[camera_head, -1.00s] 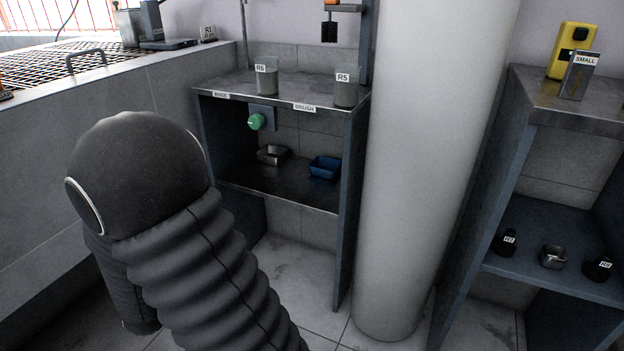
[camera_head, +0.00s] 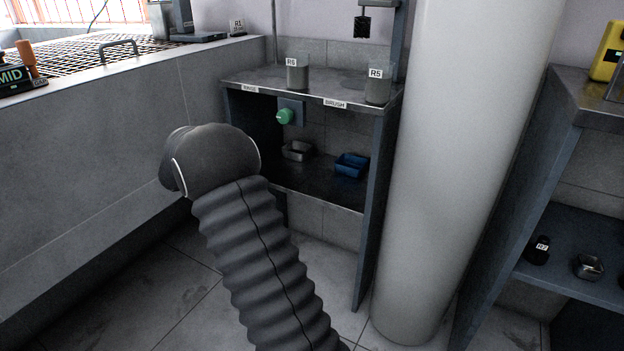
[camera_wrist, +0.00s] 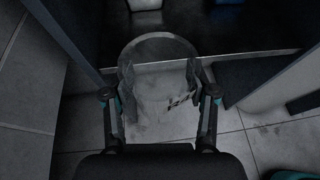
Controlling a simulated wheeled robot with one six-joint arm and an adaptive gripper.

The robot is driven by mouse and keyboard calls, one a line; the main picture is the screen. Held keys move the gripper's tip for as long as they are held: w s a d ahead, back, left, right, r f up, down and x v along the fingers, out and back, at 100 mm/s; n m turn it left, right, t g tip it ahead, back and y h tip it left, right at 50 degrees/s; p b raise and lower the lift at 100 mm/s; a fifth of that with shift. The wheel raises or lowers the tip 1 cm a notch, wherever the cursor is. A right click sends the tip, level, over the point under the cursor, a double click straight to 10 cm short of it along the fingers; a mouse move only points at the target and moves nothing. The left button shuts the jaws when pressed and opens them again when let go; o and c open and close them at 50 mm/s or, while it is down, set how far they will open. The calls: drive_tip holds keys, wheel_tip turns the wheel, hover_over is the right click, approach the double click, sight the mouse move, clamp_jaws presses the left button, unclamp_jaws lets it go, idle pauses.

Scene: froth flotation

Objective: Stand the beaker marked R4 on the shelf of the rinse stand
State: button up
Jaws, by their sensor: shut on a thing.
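My gripper (camera_wrist: 160,82) is shut on a clear glass beaker (camera_wrist: 158,98) in the wrist view. The beaker's mark is dark and too blurred to read. In the head view my arm hides the gripper and the beaker. The rinse stand (camera_head: 312,92) is a grey steel unit left of the white column, with edge labels that seem to read RINSE and BRUSH. Its top holds beakers R6 (camera_head: 297,76) and R5 (camera_head: 377,88). A green knob (camera_head: 285,116) sits under the top. The lower shelf (camera_head: 315,187) holds a metal tray (camera_head: 297,151) and a blue tray (camera_head: 351,165).
The thick white column (camera_head: 440,180) stands just right of the stand. A second shelf unit (camera_head: 590,235) at far right holds a dark item marked R2 or R7 (camera_head: 538,250) and a small metal dish (camera_head: 588,267). A grey tank wall (camera_head: 110,150) runs along the left.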

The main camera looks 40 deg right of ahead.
drive_tip(key=s+d+m+g, duration=0.1)
drive_tip(key=d, duration=0.5)
drive_tip(key=d+f+m+g, duration=0.1)
drive_tip(key=d+m+g, duration=0.1)
drive_tip(key=d, duration=0.5)
drive_tip(key=s+d+f+m+g+b, duration=0.1)
drive_tip(key=d+g, duration=0.1)
drive_tip(key=d, duration=0.5)
drive_tip(key=shift+s+d+f+m+h, duration=0.15)
drive_tip(key=shift+s+f+m+h, duration=0.15)
drive_tip(key=shift+s+m, duration=0.1)
drive_tip(key=d, duration=0.2)
drive_tip(key=shift+s+d, duration=0.15)
drive_tip(key=shift+d, duration=0.25)
drive_tip(key=shift+f+b, duration=0.3)
drive_tip(key=shift+f, duration=0.4)
drive_tip(key=shift+f, duration=0.15)
drive_tip(key=o, duration=1.3)
drive_tip(key=shift+c, duration=0.2)
